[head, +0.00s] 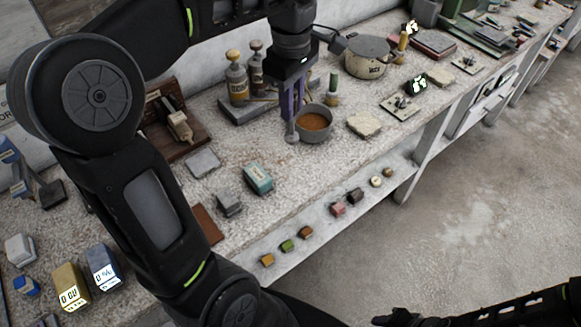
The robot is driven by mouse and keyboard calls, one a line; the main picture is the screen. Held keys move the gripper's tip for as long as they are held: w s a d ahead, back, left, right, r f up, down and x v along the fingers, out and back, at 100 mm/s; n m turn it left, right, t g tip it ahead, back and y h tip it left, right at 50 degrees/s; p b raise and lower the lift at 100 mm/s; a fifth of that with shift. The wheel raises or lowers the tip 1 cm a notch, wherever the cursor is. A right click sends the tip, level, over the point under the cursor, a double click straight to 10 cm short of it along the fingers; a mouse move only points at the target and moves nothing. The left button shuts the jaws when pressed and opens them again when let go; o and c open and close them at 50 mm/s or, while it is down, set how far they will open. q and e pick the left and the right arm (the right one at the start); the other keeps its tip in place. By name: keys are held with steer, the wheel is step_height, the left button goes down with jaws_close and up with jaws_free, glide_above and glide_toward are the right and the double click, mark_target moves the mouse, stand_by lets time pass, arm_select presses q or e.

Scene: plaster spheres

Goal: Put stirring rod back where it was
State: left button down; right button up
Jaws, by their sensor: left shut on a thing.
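My left gripper (291,110) points down over the workbench, right beside a grey pan (326,133) of brown contents. Its purple fingers are shut on a slim grey piece, which seems to be the stirring rod (292,132). The rod's lower end shows just below the fingers, at the pan's left side. I cannot tell whether it touches the pan or the bench; its upper part is hidden by the gripper. Part of my right arm shows dark at the bottom right edge, with what may be its gripper (400,317); its fingers are not clear.
Two stoppered bottles (237,80) stand on a block behind the gripper. A lidded pot (367,57) and a green-topped vial (333,90) are to the right. A teal box (258,177) and a pale stone (363,124) lie nearer the front. Small blocks sit on the lower shelf (330,222).

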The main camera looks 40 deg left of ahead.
mark_target(291, 134)
arm_select(q)
steer(key=shift+s+a, duration=0.1)
steer(key=shift+s, duration=0.1)
step_height(291, 134, down, 6)
steer(key=shift+w+f, duration=0.1)
steer(key=shift+f, duration=0.1)
steer(key=shift+f, duration=1.75)
steer(key=shift+f, duration=0.2)
steer(key=c, duration=1.3)
jaws_free()
steer(key=shift+r, duration=0.15)
